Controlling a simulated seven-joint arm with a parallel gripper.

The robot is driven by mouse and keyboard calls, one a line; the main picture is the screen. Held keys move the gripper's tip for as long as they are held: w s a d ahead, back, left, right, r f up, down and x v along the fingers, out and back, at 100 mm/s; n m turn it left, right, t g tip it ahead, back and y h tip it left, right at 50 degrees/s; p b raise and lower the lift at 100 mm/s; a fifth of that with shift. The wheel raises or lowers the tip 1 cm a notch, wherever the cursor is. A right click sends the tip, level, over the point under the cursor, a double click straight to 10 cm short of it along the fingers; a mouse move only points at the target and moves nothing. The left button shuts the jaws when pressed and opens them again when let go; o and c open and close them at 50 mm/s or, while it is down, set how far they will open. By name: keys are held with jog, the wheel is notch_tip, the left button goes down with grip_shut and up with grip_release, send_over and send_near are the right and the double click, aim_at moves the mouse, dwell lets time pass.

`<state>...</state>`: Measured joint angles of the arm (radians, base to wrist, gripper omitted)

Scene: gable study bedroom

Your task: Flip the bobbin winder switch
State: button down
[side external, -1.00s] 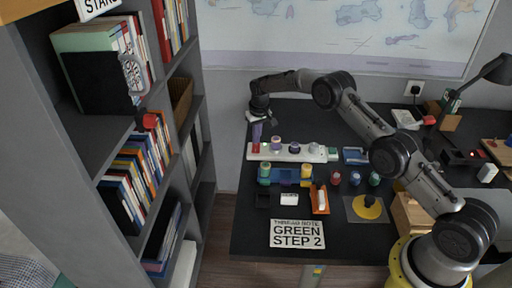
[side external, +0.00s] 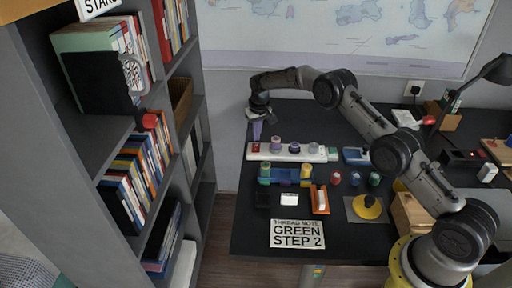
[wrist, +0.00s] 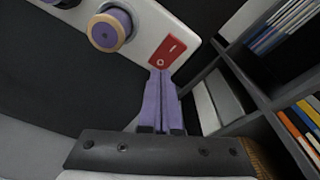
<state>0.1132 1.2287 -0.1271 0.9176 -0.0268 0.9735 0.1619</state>
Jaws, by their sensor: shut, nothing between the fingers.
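The bobbin winder is a long white bar (side external: 318,157) on the black desk, with spools standing along it. Its red rocker switch (side external: 256,147) is at the bar's left end. In the wrist view the switch (wrist: 167,52) carries the marks I and O, and a purple spool (wrist: 110,28) stands beside it. I cannot tell which side of the rocker is pressed. My gripper (side external: 257,138) has purple fingers, shut and empty, pointing down just above the switch. In the wrist view its fingertips (wrist: 163,72) are by the O end; a small gap shows in the side view.
Spools (side external: 306,171) on a blue rack, an orange holder (side external: 320,199), loose spools (side external: 336,178) and a sign reading GREEN STEP 2 (side external: 297,234) stand in front of the bar. A grey bookshelf (side external: 190,130) rises left of the desk.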

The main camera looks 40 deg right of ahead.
aim_at(256, 145)
jog(key=shift+r, duration=2.55)
